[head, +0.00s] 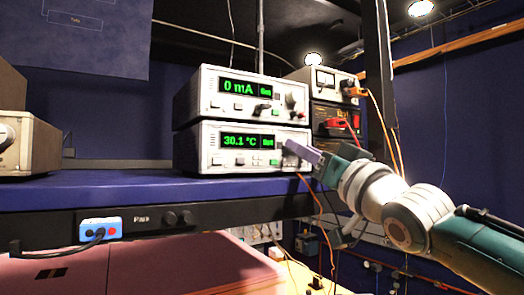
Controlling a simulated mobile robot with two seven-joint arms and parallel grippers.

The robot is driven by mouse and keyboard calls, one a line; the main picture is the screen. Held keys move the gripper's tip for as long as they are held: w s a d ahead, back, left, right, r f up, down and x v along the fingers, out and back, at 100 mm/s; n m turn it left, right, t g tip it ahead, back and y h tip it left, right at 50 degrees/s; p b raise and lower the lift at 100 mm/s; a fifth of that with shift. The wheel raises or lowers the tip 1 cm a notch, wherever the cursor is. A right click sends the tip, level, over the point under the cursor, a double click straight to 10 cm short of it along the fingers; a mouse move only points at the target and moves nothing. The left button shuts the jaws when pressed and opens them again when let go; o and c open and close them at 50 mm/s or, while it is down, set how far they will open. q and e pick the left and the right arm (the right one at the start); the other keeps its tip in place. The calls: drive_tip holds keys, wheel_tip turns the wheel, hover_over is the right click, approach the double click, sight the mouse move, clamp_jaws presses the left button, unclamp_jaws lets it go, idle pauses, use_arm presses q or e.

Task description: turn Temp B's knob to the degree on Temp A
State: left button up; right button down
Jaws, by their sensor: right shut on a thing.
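A lower white instrument (208,150) stands on the blue shelf with a green display (247,142) reading 30.1 °C. I cannot read a Temp A or Temp B label on it, and no second temperature display shows. My right gripper (292,152) comes in from the right and is shut on the knob at the right end of this instrument's front. The fingers hide most of that knob. My left gripper is not in view.
A second white instrument (212,97) sits on top, its display reading 0 mA, with its own knob (291,101). A meter box (326,80) with orange and red leads stands to the right.

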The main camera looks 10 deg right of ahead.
idle(0.4)
drive_tip(key=shift+n, duration=0.3)
drive_tip(key=shift+d+f+n+g+y+b, duration=0.15)
drive_tip(key=shift+n+g+y+b, duration=0.15)
drive_tip(key=shift+n+y+b, duration=0.7)
drive_tip(key=n+y, duration=0.1)
drive_tip(key=n, duration=0.3)
drive_tip(key=shift+d+g, duration=0.1)
drive_tip(key=shift+g, duration=0.2)
drive_tip(key=n, duration=0.1)
drive_tip(key=n+g+y, duration=0.1)
drive_tip(key=n, duration=0.1)
drive_tip(key=n+g+y, duration=0.1)
drive_tip(key=n, duration=0.1)
drive_tip(key=shift+w+d+r, duration=0.15)
drive_tip(key=shift+r, duration=0.15)
drive_tip(key=shift+d+n+g+y, duration=0.1)
drive_tip(key=shift+n+g+y, duration=0.3)
drive_tip(key=shift+n, duration=0.9)
drive_tip(key=shift+n+g+y, duration=0.3)
drive_tip(key=shift+n+g, duration=0.2)
drive_tip(key=shift+n, duration=0.8)
